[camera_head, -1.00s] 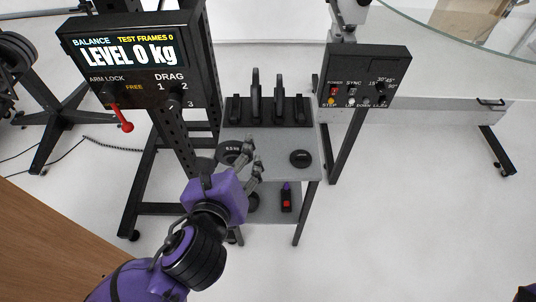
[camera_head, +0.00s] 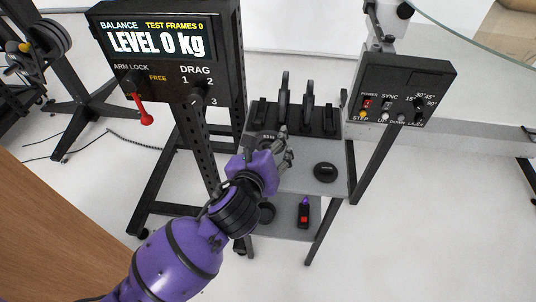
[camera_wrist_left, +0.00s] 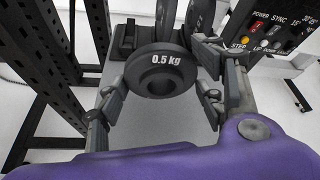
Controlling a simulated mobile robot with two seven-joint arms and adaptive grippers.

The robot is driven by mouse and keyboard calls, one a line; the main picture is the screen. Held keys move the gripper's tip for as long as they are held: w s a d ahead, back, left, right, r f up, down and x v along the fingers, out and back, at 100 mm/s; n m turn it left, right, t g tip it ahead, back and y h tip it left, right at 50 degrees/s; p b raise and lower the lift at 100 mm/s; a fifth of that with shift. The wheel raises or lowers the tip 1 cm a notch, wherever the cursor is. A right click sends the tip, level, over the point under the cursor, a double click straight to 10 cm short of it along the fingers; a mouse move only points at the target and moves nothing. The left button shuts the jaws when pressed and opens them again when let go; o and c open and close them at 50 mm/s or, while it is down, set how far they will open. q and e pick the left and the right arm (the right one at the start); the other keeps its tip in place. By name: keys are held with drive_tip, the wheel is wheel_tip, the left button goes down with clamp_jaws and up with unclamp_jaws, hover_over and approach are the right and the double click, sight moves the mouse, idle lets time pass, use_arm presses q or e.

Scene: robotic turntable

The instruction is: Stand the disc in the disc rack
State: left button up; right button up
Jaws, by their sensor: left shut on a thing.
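A dark grey disc marked 0.5 kg (camera_wrist_left: 164,66) with a central hole is between the fingers of my left gripper (camera_wrist_left: 160,96), which is shut on it. In the head view my left gripper (camera_head: 280,149) is over the small grey table, just in front of the black disc rack (camera_head: 330,121). The held disc is partly hidden there by the gripper. Dark round plates seen nearly edge-on, such as one plate (camera_head: 307,98), stand upright in the rack. The rack's left part is also visible in the wrist view (camera_wrist_left: 124,42). My right gripper is out of view.
A small black round piece (camera_head: 326,171) lies on the table (camera_head: 305,182) at right. A control box (camera_head: 402,88) stands right of the rack, and a balance display (camera_head: 157,50) left. A black and red item (camera_head: 303,214) is on the lower shelf.

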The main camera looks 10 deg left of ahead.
use_arm(q)
drive_tip(key=shift+w+f, duration=0.65)
drive_tip(key=shift+w+f+b, duration=0.1)
drive_tip(key=shift+f+b, duration=0.45)
drive_tip(key=shift+f, duration=1.05)
drive_tip(key=shift+f, duration=0.1)
drive_tip(key=o, duration=1.6)
drive_tip(key=shift+a+f, duration=0.1)
drive_tip(key=shift+f, duration=0.05)
drive_tip(key=shift+o, duration=0.2)
drive_tip(key=p+v, duration=0.1)
drive_tip(key=v, duration=1.1)
